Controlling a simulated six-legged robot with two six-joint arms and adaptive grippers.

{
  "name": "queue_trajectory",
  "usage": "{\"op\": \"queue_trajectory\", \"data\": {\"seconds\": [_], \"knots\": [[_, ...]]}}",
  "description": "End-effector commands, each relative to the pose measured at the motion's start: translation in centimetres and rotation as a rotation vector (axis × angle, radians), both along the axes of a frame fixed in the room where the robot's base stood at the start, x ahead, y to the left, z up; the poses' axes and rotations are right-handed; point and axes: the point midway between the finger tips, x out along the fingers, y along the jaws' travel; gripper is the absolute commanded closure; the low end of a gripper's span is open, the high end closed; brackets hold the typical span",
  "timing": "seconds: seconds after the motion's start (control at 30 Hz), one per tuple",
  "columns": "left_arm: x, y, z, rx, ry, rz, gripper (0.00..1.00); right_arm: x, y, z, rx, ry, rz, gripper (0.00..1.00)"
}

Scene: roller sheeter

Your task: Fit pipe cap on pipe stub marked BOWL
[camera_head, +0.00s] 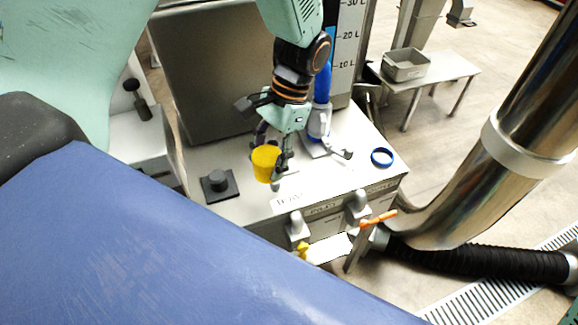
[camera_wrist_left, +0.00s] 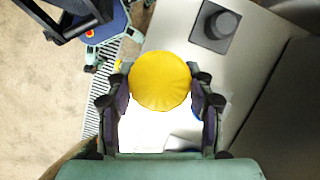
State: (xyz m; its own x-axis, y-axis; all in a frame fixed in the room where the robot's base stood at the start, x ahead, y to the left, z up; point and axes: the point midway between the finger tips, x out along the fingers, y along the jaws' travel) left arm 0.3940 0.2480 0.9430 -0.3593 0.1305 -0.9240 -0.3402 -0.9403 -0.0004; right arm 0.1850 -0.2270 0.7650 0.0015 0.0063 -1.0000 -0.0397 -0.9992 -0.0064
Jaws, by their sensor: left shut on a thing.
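A yellow pipe cap (camera_head: 265,163) is held between the fingers of my left gripper (camera_head: 272,160), above the front part of the grey machine top. In the left wrist view the round yellow cap (camera_wrist_left: 160,80) sits between the two fingers (camera_wrist_left: 162,92), its flat ribbed-edge face toward the camera. Two light grey stub-like fittings, one at left (camera_head: 297,226) and one at right (camera_head: 357,203), stand at the machine's front edge. Labels lie near them, but I cannot read BOWL on any. My right gripper is not in view.
A blue ring (camera_head: 382,157) lies on the machine top at right. A dark knob on a square base (camera_head: 219,185) stands at left. A blue-handled fitting (camera_head: 320,118) stands behind the gripper. An orange lever (camera_head: 378,219) and large steel pipe (camera_head: 510,130) are at right.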

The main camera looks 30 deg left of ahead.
Motion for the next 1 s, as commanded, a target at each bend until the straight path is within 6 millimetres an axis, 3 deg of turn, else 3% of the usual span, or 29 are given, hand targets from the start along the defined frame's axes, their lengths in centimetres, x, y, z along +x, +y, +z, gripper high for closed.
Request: {"op": "queue_trajectory", "data": {"seconds": [0.03, 0.2, 0.4, 0.7, 0.83, 1.0], "knots": [[0.4, 1.2, 1.3, -0.001, 0.001, -0.098, 0.79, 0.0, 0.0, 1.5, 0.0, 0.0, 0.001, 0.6], [2.7, 4.8, 2.9, 0.001, 0.0, -0.51, 0.79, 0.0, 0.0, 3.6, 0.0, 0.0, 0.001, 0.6], [5.9, 7.1, 4.1, 0.002, -0.001, -1.041, 0.79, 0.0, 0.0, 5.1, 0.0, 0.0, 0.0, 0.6], [9.7, 6.7, 4.1, 0.003, -0.004, -1.706, 0.79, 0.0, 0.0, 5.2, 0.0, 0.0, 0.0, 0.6], [10.4, 6.2, 4.1, 0.003, -0.003, -1.864, 0.79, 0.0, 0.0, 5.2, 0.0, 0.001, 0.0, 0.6], [10.6, 6.0, 4.0, 0.004, -0.003, -1.934, 0.79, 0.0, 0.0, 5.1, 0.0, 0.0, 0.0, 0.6]]}}
